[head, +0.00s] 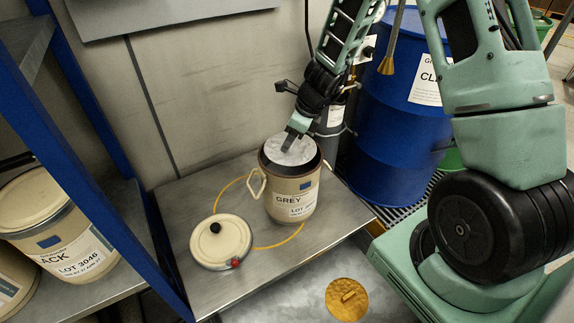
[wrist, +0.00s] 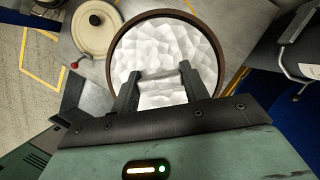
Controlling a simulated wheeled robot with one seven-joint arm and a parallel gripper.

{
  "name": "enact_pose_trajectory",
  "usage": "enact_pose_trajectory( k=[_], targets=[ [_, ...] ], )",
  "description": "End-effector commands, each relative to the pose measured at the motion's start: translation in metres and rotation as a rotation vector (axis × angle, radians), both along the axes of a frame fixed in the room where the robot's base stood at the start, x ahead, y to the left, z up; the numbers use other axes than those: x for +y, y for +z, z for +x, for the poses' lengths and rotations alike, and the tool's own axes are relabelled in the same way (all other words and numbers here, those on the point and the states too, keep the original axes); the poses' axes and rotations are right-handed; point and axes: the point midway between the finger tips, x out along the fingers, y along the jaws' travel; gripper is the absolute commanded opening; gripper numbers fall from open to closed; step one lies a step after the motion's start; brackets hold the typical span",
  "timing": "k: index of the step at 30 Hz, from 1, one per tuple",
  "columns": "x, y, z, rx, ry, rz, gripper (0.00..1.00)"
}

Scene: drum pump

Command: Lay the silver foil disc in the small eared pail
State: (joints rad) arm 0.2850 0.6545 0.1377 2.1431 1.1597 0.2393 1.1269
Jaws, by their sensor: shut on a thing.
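The silver foil disc (head: 291,150) is crinkled and pale, and lies level at the mouth of the eared pail. The pail (head: 292,199) is cream with a brown rim, two ears and a GREY label, and stands upright on the steel table. In the wrist view the foil disc (wrist: 166,55) lies inside the ring of the pail's rim (wrist: 112,48). My gripper (head: 288,142) is over the pail, shut on a raised tab of the disc; its two fingers (wrist: 161,85) show on either side of the tab in the wrist view. The pail's contents are mostly hidden.
A cream lid (head: 217,243) with a black knob and a red part lies left of the pail on the table (head: 180,210). A gold disc (head: 347,299) lies on the front surface. A blue drum (head: 398,120) stands at right, and a blue shelf post (head: 95,150) at left.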

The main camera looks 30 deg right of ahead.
Motion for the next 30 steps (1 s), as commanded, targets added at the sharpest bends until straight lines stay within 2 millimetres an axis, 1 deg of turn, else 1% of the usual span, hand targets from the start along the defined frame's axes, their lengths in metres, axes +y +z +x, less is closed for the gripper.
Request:
enact_pose_trajectory(
  k=[1, 3, 6, 11, 16, 18, 25, 30],
  targets=[
    [0.000, -0.018, -0.001, 0.003, -0.002, 0.003, 0.23],
    [-0.001, -0.029, 0.000, 0.001, -0.001, 0.001, 0.23],
    [0.000, -0.039, 0.000, 0.001, -0.001, 0.001, 0.23],
    [0.000, -0.049, 0.000, 0.001, 0.000, 0.001, 0.23],
    [-0.001, -0.075, 0.000, 0.001, 0.000, 0.002, 0.23],
    [0.000, -0.080, 0.000, 0.000, 0.001, 0.002, 0.23],
    [0.000, -0.077, 0.000, 0.000, 0.002, 0.000, 0.23],
    [0.000, -0.083, 0.000, 0.000, 0.002, 0.000, 0.23]
  ],
)
